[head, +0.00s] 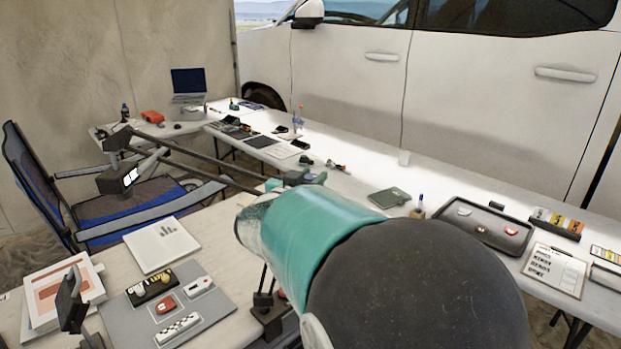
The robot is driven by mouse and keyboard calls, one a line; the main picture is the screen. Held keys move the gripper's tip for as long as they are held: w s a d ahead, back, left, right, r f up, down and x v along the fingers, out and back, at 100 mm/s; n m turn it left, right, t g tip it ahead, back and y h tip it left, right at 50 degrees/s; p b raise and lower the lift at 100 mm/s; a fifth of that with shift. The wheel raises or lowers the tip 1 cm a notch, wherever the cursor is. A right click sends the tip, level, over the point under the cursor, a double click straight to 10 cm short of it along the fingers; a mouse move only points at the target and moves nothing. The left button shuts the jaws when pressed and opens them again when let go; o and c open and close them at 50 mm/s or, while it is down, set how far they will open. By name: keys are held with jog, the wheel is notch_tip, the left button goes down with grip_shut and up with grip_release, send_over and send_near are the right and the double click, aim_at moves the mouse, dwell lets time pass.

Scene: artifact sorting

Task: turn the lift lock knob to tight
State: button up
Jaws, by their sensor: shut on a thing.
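A dark copy stand shows in the head view, with its boom (215,165) reaching left to a hanging camera head (113,180). Its dark foot (268,315) is clamped at the edge of the near table. My large teal and dark arm link fills the lower middle and hides most of the stand's column. Small teal and dark parts of my gripper (296,179) show past the arm, at the boom's right end. My gripper is shut there, at the stand's joint. The lift lock knob itself is hidden, so its setting cannot be read.
The near table (215,235) holds a grey mat (217,311) with several small artifacts, papers and a small dark stand. A folding chair (40,185) is behind it. A long white table (450,180) with trays and cards runs along a white vehicle (470,90).

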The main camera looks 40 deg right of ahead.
jog(key=shift+r, duration=0.2)
jog(key=o, duration=1)
jog(key=shift+f, duration=0.1)
jog(key=shift+c, duration=0.2)
jog(key=v, duration=1.4)
jog(key=shift+d, duration=0.15)
